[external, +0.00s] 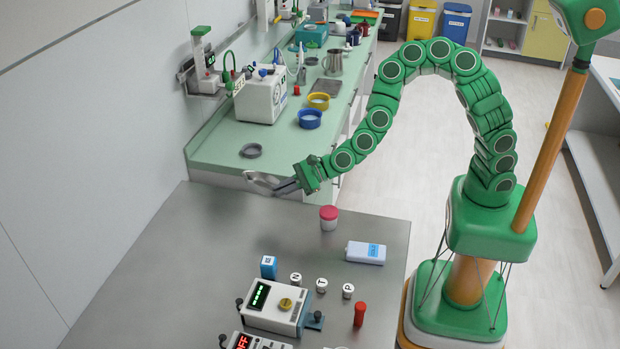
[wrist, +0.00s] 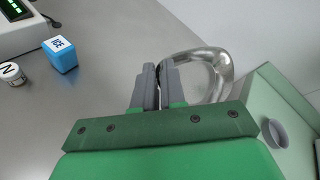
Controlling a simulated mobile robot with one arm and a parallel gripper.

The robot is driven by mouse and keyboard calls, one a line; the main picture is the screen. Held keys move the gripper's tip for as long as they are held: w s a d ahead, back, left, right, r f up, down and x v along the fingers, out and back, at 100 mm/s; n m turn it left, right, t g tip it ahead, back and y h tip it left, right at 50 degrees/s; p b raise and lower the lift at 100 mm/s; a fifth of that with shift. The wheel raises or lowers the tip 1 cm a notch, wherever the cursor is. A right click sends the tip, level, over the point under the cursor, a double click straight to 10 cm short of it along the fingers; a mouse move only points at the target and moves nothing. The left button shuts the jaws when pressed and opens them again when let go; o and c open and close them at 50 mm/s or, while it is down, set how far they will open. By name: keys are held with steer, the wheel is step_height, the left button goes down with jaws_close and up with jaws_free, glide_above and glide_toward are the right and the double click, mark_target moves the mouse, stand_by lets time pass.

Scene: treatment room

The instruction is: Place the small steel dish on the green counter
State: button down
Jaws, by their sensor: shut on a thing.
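My gripper (external: 287,187) is shut on the rim of the small steel dish (external: 260,178). The dish is shiny and looks tilted, held off to one side of the fingers. It also shows in the wrist view (wrist: 226,66), at the right of the closed fingers (wrist: 160,78). The green counter (external: 215,155) runs along the wall at the back left, with its near end just beyond the dish. The dish appears near the gap between the steel table and the counter. I cannot tell its exact height.
A dark grey ring-like dish (external: 251,150) lies on the counter's near end. Blue (external: 309,118) and yellow (external: 318,101) bowls and a white machine (external: 262,95) stand behind it. The steel table (external: 190,260) holds a red-capped jar (external: 328,217) and control boxes (external: 275,305). Counter room surrounds the dark dish.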

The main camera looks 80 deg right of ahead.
steer(key=shift+s, duration=0.1)
steer(key=w+d+r+m+h, duration=0.2)
steer(key=d+r+m+h, duration=0.25)
steer(key=d, duration=0.25)
steer(key=w+d+r+m+h, duration=0.25)
steer(key=d+r+h, duration=0.2)
steer(key=d, duration=0.35)
steer(key=s+d+f+m+g+h, duration=0.25)
steer(key=s+d+m+h, duration=0.35)
steer(key=s+d, duration=0.5)
steer(key=shift+g, duration=0.45)
steer(key=w+f, duration=0.2)
steer(key=w, duration=0.2)
steer(key=w+f, duration=0.3)
steer(key=w, duration=0.1)
steer(key=w+d+f, duration=0.1)
steer(key=w+f, duration=0.1)
steer(key=w, duration=0.3)
steer(key=shift+f, duration=0.2)
steer(key=shift+w+f, duration=1.1)
steer(key=shift+f, duration=1.55)
